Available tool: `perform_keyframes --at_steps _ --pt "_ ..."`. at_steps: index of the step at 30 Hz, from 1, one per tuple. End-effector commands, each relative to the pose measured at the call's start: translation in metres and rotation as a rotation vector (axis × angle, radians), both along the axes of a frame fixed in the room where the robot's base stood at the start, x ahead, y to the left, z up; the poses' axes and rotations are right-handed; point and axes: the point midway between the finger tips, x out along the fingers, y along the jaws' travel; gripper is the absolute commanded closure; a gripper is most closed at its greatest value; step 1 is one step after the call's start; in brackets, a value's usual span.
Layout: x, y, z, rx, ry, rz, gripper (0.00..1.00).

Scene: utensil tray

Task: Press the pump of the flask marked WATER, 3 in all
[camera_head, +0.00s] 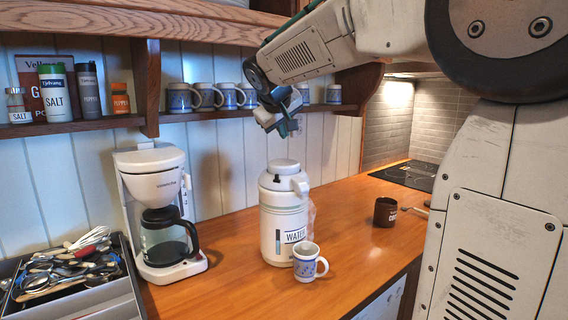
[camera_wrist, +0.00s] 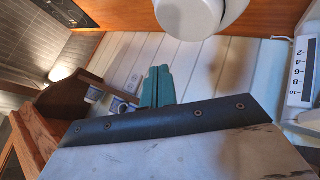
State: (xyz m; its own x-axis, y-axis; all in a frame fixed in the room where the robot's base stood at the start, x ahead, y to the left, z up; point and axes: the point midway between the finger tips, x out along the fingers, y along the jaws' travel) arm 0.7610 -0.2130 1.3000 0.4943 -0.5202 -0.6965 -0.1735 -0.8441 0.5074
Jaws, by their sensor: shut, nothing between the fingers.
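The white flask marked WATER (camera_head: 283,225) stands upright on the wooden counter, with its pump top (camera_head: 284,166) and spout facing right. My gripper (camera_head: 291,130) is above the flask top, apart from it, shut and empty. In the wrist view, my gripper's green fingers (camera_wrist: 157,86) are together at the middle. A white rounded part (camera_wrist: 190,18), which looks like the flask's top, shows at the upper edge of that view. A patterned mug (camera_head: 307,262) stands in front of the flask, below its spout.
A coffee maker (camera_head: 160,215) stands left of the flask, and a utensil tray (camera_head: 75,290) is at the far left. A dark mug (camera_head: 385,212) is to the right. A shelf (camera_head: 240,114) with mugs runs behind my gripper.

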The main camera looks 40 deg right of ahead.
Motion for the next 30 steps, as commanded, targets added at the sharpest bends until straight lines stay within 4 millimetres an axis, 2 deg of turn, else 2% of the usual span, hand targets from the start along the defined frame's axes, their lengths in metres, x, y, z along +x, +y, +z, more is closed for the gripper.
perform_keyframes --at_steps 5,8,10,12,16,23,30 --pt "-0.001 -0.004 0.000 0.000 0.000 -0.008 1.00" --pt "-0.006 -0.018 0.000 0.000 0.000 -0.034 1.00" --pt "-0.013 -0.034 0.001 0.018 -0.008 -0.073 1.00" --pt "-0.021 -0.048 -0.002 0.096 -0.031 -0.130 1.00" --pt "-0.029 -0.058 -0.005 0.290 -0.091 -0.216 1.00" --pt "-0.026 -0.051 0.005 0.663 -0.229 -0.300 1.00" --pt "-0.009 -0.022 0.030 0.935 -0.335 -0.278 1.00"
